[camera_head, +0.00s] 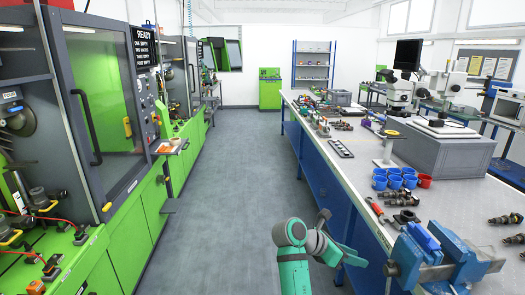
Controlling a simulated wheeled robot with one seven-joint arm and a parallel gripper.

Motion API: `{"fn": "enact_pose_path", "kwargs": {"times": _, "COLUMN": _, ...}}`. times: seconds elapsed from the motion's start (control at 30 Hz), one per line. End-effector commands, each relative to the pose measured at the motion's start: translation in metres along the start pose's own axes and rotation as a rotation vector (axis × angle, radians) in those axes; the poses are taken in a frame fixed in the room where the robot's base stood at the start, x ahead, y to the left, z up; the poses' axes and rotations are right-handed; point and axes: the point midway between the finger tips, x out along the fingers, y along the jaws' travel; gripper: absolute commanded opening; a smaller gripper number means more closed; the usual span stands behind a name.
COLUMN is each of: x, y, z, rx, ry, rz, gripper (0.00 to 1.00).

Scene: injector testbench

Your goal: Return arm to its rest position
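My arm (294,268), teal with a pale joint, shows at the bottom middle of the head view. It is bent, rising from the lower edge and then reaching right. My gripper (342,247) is at its right end, over the aisle close to the blue front of the workbench. The gripper is small and seen at an angle, so its fingers and any gap between them are not clear. I see no object in it.
The long workbench (352,172) on the right carries a blue vise (440,258), blue cups (394,178), a red cup (425,181), loose injector parts and microscopes. Green test machines (110,120) line the left. The grey aisle floor (230,190) between them is clear.

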Motion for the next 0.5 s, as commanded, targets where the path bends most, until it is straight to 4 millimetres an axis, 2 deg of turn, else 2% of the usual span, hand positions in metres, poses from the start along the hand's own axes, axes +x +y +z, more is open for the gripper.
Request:
{"fn": "enact_pose_path", "kwargs": {"times": 0.03, "x": 0.006, "y": 0.007, "z": -0.028, "rx": 0.018, "ry": 0.007, "rz": 0.037, "gripper": 0.3}}
{"fn": "enact_pose_path", "kwargs": {"times": 0.23, "x": 0.019, "y": 0.028, "z": -0.121, "rx": 0.161, "ry": 0.042, "rz": 0.21, "gripper": 0.3}}
{"fn": "enact_pose_path", "kwargs": {"times": 0.5, "x": 0.015, "y": 0.031, "z": -0.241, "rx": 0.388, "ry": 0.158, "rz": 0.414, "gripper": 0.3}}
